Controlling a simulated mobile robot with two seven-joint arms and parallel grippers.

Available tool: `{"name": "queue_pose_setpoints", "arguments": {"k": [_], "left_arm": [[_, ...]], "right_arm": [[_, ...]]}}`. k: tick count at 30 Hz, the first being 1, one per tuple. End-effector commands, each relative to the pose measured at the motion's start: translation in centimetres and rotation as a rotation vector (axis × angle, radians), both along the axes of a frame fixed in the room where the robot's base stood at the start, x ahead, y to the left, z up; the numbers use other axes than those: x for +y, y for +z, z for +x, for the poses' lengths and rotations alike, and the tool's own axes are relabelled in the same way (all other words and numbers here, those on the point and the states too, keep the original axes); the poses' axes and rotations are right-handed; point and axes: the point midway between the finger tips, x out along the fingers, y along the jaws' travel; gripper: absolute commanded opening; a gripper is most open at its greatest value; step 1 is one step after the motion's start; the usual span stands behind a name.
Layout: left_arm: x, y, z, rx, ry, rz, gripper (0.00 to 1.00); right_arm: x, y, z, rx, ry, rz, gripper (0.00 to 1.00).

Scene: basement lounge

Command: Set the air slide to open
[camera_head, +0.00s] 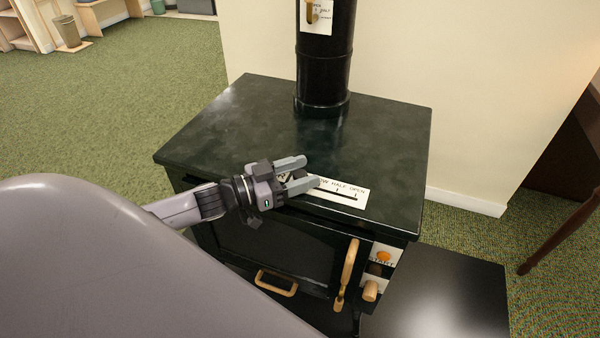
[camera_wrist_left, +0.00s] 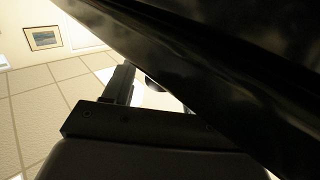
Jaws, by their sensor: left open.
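The air slide's white label plate (camera_head: 345,194) lies along the front edge of the dark stove top (camera_head: 235,115). The plate's left part is covered by my left gripper (camera_head: 311,172), and I cannot make out the slide's knob. The left gripper is open, its two grey fingers pointing right over the plate's left end. In the left wrist view a dark finger (camera_wrist_left: 120,84) shows near a white patch and a small dark round shape that I cannot identify. My right gripper is not in view.
A black stovepipe (camera_head: 322,75) with a labelled brass handle (camera_head: 310,12) rises at the back. On the stove front are a wooden door handle (camera_head: 347,270), a lower handle (camera_head: 277,283) and an orange button (camera_head: 383,256). A black side surface (camera_head: 440,300) stands at right.

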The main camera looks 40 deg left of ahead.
Motion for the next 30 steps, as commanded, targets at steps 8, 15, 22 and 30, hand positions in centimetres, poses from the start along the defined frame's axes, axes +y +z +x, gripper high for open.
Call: {"name": "queue_pose_setpoints", "arguments": {"k": [8,15,22,30], "left_arm": [[0.0,0.0,0.0,0.0,0.0,0.0,0.51],[0.0,0.0,0.0,0.0,0.0,0.0,0.0],[-2.7,0.4,0.7,-0.001,0.0,-0.009,0.0],[-8.8,0.3,2.1,0.001,0.0,-0.006,0.0]], "right_arm": [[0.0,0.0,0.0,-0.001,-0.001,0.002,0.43],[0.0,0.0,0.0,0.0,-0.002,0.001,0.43],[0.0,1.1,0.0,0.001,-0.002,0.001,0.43],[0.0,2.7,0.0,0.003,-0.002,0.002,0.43]]}}
